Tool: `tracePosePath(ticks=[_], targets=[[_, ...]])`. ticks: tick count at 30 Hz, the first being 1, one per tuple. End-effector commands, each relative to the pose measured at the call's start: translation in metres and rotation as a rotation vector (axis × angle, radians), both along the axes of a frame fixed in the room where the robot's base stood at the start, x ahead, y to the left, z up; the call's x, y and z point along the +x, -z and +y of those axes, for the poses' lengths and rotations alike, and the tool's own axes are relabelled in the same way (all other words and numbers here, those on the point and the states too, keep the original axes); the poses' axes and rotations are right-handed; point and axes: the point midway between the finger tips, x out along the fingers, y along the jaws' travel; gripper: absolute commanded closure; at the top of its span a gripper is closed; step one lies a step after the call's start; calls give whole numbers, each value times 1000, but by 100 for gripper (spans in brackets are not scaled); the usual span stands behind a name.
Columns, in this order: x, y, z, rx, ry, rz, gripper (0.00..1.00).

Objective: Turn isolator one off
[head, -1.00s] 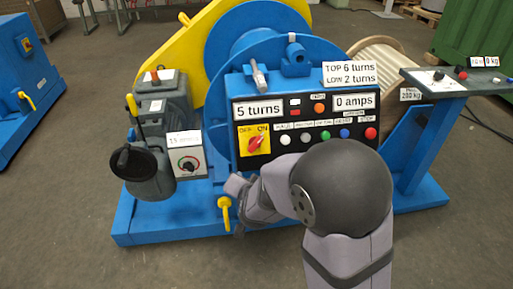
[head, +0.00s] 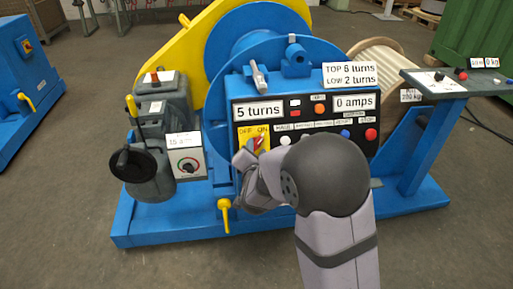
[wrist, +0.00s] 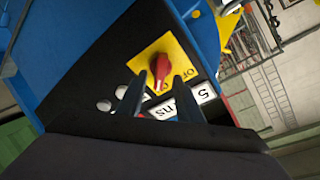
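A red rotary knob on a yellow OFF/ON plate (head: 262,132) sits at the left end of the black control panel (head: 325,94). The knob's handle seems to slant toward ON. In the wrist view the red knob (wrist: 159,66) is in front of my gripper (wrist: 159,82), whose two dark fingers stand apart, one either side of its lower end. I cannot tell if they touch it. In the head view my gripper (head: 244,163) covers part of the plate. No label reading "isolator one" is legible.
The panel carries a "5 turns" display (head: 258,110), a "0 amps" display (head: 354,102) and a row of push buttons beside the knob. A smaller dial box (head: 187,160) and a black handwheel (head: 133,163) stand to the left. Another red-and-yellow switch (head: 27,46) is on the far-left blue cabinet.

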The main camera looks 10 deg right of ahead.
Motion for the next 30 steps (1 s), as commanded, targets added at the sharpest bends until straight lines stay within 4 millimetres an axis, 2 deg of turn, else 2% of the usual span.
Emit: tracePosePath(ticks=[7,17,18,22,30], targets=[[22,7,-4,0,0,0,67],[25,8,-4,-1,-1,1,67],[25,8,-4,-1,-1,1,70],[25,8,-4,-1,0,0,100],[25,8,-4,-7,-3,1,100]])
